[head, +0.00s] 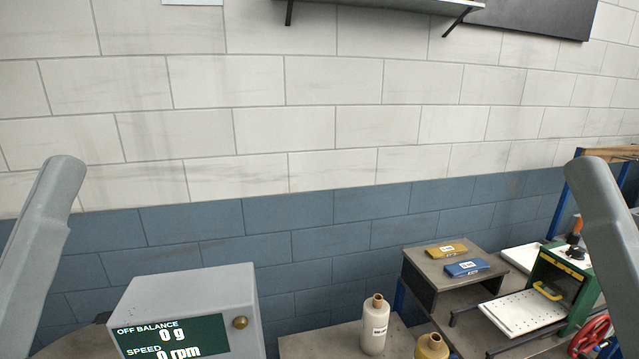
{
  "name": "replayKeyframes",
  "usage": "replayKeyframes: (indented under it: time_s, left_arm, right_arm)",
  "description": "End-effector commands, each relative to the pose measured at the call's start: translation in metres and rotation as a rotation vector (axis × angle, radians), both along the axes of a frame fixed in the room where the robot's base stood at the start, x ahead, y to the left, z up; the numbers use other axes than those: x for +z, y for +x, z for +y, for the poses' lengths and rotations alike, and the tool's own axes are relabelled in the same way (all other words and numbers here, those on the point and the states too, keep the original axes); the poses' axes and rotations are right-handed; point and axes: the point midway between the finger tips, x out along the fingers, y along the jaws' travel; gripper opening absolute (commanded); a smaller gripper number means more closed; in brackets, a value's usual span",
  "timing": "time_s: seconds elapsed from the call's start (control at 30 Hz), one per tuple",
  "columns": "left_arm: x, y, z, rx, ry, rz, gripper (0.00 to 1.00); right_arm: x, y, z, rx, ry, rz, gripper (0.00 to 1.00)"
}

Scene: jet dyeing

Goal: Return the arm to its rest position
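Only parts of my two arms show in the head view. A grey link of my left arm stands at the left edge, and a grey link of my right arm stands at the right edge. Both slant upward and outside the middle of the view. Neither gripper is in the picture, so I cannot see their fingers or whether they hold anything.
A grey box with a display (188,310) reads off balance 0 g and speed 0 rpm. A white bottle (374,328) and a yellow one (432,347) stand right of it. A yellow packet (447,251) and a blue packet (467,268) lie on a raised stand (420,262). A green-framed machine (556,285) stands at right. A wall is behind.

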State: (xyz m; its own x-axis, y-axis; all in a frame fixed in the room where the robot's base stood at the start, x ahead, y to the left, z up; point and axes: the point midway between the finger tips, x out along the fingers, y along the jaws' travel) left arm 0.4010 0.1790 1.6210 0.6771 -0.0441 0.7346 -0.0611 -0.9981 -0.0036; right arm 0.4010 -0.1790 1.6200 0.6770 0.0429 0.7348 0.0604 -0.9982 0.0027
Motion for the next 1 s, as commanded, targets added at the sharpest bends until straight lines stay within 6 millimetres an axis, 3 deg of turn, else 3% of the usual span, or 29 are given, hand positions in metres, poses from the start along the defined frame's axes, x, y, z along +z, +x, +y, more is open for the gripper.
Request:
replayKeyframes:
  time_s: [0.03, 0.1, 0.3, 0.4, 0.53, 1.0]
  left_arm:
    - [0.051, 0.0, 0.0, 0.0, 0.0, -0.001, 0.81]
    - [0.086, 0.0, 0.0, 0.0, 0.0, -0.001, 0.81]
    - [0.173, 0.0, 0.0, 0.001, -0.001, 0.0, 0.81]
    - [0.199, 0.0, 0.0, 0.001, -0.001, 0.0, 0.81]
    - [0.211, 0.0, 0.0, 0.001, -0.001, 0.0, 0.81]
    - [0.208, 0.0, 0.0, 0.001, -0.001, 0.0, 0.81]
  right_arm:
    - [0.051, 0.0, 0.0, 0.0, 0.0, 0.0, 0.71]
    - [0.086, 0.0, 0.0, 0.0, 0.0, -0.001, 0.71]
    - [0.174, 0.0, 0.0, 0.0, 0.0, -0.001, 0.71]
    - [0.2, 0.0, 0.0, 0.0, 0.0, 0.0, 0.71]
    - [0.212, 0.0, 0.0, 0.0, 0.0, 0.0, 0.71]
    - [0.208, 0.0, 0.0, 0.0, 0.0, 0.0, 0.71]
